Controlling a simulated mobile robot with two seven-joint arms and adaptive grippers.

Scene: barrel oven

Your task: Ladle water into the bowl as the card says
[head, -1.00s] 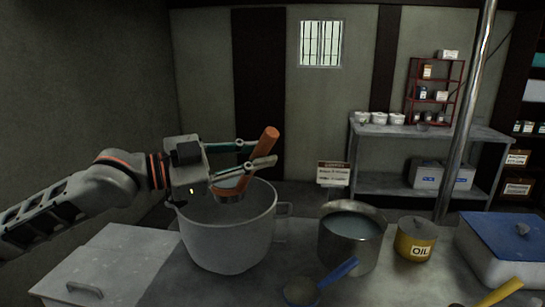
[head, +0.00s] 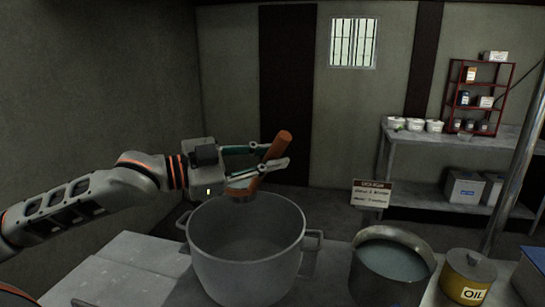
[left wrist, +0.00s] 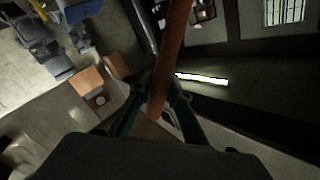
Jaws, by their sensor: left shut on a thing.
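My left gripper (head: 272,158) is shut on the orange-brown handle of a ladle (head: 276,146), which is tilted. The ladle's dark lower end is over or just behind the far rim of the large grey bowl (head: 245,268); I cannot tell which, nor whether it holds water. The bowl stands at front centre with two side handles. To its right a metal pot (head: 386,290) holds greyish water (head: 390,260). The card (head: 372,194) stands behind the pot, too small to read surely. In the left wrist view the handle (left wrist: 172,60) runs between the fingers. My right gripper is not in view.
A yellow oil tin (head: 467,280) stands right of the pot. A grey lidded box (head: 135,252) is left of the bowl. At the back right are a shelf table (head: 455,150), a red rack (head: 481,97) and a metal pole (head: 515,170).

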